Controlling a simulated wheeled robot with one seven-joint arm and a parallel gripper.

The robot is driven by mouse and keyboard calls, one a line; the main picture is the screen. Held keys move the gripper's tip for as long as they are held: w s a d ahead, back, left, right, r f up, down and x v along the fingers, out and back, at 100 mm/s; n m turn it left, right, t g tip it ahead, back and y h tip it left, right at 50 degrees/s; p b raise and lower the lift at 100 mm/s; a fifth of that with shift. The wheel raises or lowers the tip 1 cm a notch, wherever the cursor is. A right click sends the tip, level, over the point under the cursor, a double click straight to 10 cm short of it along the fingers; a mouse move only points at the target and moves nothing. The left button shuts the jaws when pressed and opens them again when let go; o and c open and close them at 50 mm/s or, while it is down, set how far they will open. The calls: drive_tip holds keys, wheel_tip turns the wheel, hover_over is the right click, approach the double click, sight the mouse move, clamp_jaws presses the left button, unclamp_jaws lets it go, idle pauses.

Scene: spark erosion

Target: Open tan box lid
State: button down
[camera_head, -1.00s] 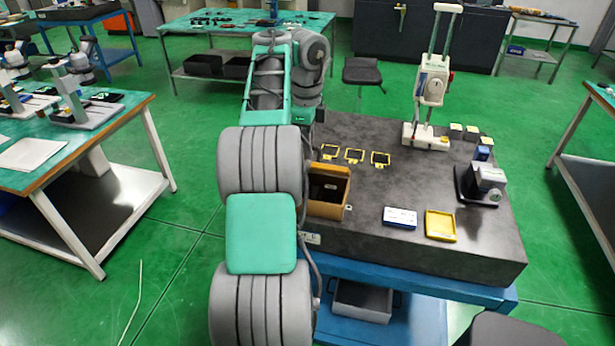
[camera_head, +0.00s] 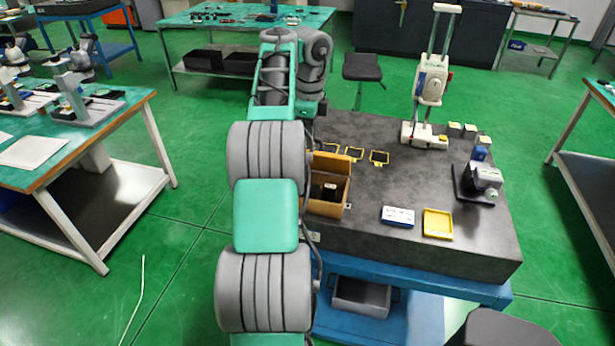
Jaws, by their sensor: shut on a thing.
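The tan box (camera_head: 325,208) stands on the near left part of the dark stone table, right beside my arm, which covers its left side. Its lid (camera_head: 336,162) is raised at the back edge and stands up from the box. The dark inside of the box shows, with a small dark and light object (camera_head: 330,190) in it. My gripper is hidden behind my arm links, so its contact with the lid cannot be seen.
A white stand device (camera_head: 430,85) and a grey device (camera_head: 480,183) stand farther right. The table's middle is clear.

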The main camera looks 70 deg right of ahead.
drive_tip(key=shift+d, duration=0.55)
drive_tip(key=shift+w+d+p, duration=0.1)
drive_tip(key=shift+p, duration=0.25)
drive_tip(key=shift+w+d+f+p, duration=0.15)
drive_tip(key=shift+d+p, duration=0.35)
drive_tip(key=shift+d, duration=0.45)
drive_tip(key=shift+w+d+f+p, duration=0.1)
drive_tip(key=shift+d+f+p, duration=0.3)
drive_tip(key=shift+d+p, duration=0.3)
drive_tip(key=shift+d, duration=0.1)
